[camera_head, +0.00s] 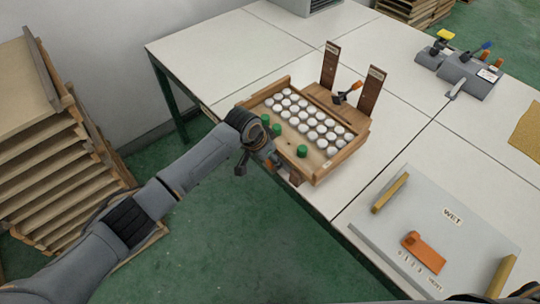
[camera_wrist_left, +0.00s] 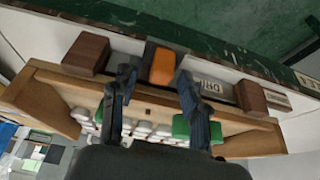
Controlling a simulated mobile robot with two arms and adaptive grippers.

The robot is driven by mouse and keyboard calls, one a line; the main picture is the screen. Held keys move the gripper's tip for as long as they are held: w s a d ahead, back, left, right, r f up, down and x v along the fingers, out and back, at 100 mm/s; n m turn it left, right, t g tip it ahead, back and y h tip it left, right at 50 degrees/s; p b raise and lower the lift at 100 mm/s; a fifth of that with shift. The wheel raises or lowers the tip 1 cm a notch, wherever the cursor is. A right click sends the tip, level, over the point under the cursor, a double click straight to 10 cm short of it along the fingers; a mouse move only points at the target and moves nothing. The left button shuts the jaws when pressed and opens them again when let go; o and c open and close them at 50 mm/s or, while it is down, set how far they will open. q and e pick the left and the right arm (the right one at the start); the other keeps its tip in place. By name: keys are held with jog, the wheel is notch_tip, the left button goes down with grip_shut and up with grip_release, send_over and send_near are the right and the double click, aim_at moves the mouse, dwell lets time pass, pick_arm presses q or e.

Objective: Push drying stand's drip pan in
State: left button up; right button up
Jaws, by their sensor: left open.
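The drying stand (camera_head: 347,148) is a wooden frame at the table's front edge, with rows of white round pegs and several green ones. My left gripper (camera_head: 257,160) is at its front left side. In the left wrist view the gripper (camera_wrist_left: 158,76) is open, one finger on each side of an orange tab (camera_wrist_left: 161,66). The tab sits on a dark strip, which looks like the drip pan's front (camera_wrist_left: 212,84), with a partly hidden label starting "DRI". Brown blocks (camera_wrist_left: 87,53) flank it. Whether the fingers touch the tab I cannot tell.
Two dark labelled posts (camera_head: 370,91) and an orange-handled tool (camera_head: 345,94) are at the stand's back. A grey board marked WET (camera_head: 400,225) holds an orange piece (camera_head: 424,252). Grey holders with coloured handles (camera_head: 470,76) stand at the back right. Wooden shelving (camera_head: 50,160) is left.

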pick_arm(q)
jog(key=v, duration=1.2)
jog(key=shift+w+d, duration=0.1)
jog(key=shift+d, duration=0.05)
